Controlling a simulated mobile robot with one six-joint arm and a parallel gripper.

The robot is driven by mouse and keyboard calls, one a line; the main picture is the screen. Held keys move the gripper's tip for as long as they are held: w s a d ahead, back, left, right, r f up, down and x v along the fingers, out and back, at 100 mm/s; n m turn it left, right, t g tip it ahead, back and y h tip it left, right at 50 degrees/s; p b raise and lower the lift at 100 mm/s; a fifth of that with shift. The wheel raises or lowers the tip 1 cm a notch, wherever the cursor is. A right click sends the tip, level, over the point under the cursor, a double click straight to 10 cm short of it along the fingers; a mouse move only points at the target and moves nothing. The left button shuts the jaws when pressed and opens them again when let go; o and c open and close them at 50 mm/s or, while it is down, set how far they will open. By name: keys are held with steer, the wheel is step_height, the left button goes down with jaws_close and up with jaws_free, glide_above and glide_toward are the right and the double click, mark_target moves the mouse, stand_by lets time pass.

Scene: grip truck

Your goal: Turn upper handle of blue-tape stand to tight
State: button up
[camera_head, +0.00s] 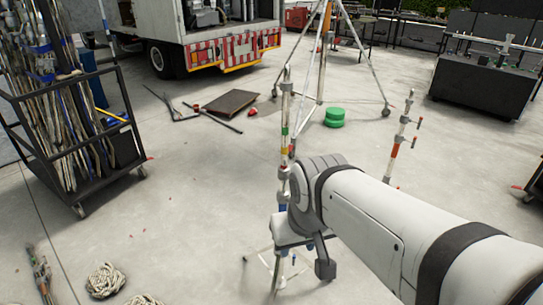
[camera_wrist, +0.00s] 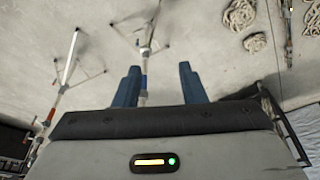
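A thin upright stand (camera_head: 285,110) with green, yellow and red bands rises just behind my wrist in the head view. A blue patch (camera_head: 282,207) shows low on its line, beside my wrist; I cannot tell if it is tape on this stand. My arm hides part of the column, and I cannot make out the upper handle. In the wrist view my gripper (camera_wrist: 158,67) has its two blue fingers apart with nothing held. A stand's pole (camera_wrist: 144,62) shows between and beyond the fingers, nearer the left one; I cannot tell if they touch.
Another stand with orange bands (camera_head: 393,155) is right of my arm. A wheeled rack of poles (camera_head: 75,145) is at the left, with coiled ropes (camera_head: 105,280) in front. A truck (camera_head: 205,35) and a green round object (camera_head: 334,117) are farther back. Open floor lies left of the stand.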

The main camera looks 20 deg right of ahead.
steer(key=w+d+f+n+t+y+b, duration=0.1)
steer(key=w+d+f+n+t+b, duration=0.5)
steer(key=w+b, duration=0.5)
steer(key=w+d+f+n+t+b, duration=0.45)
steer(key=w+f+n+b, duration=0.3)
steer(key=w+b, duration=0.35)
steer(key=w+d+f+n+t+y+b, duration=0.1)
steer(key=w+d+f+n+t+b, duration=0.3)
steer(key=w+d+f+n+b, duration=0.5)
steer(key=w+a+m, duration=0.1)
steer(key=w, duration=0.4)
steer(key=w+a+r+m+b, duration=0.1)
steer(key=w+a+m, duration=0.1)
steer(key=w, duration=0.3)
steer(key=shift+w+a+r, duration=0.25)
steer(key=shift+r, duration=0.05)
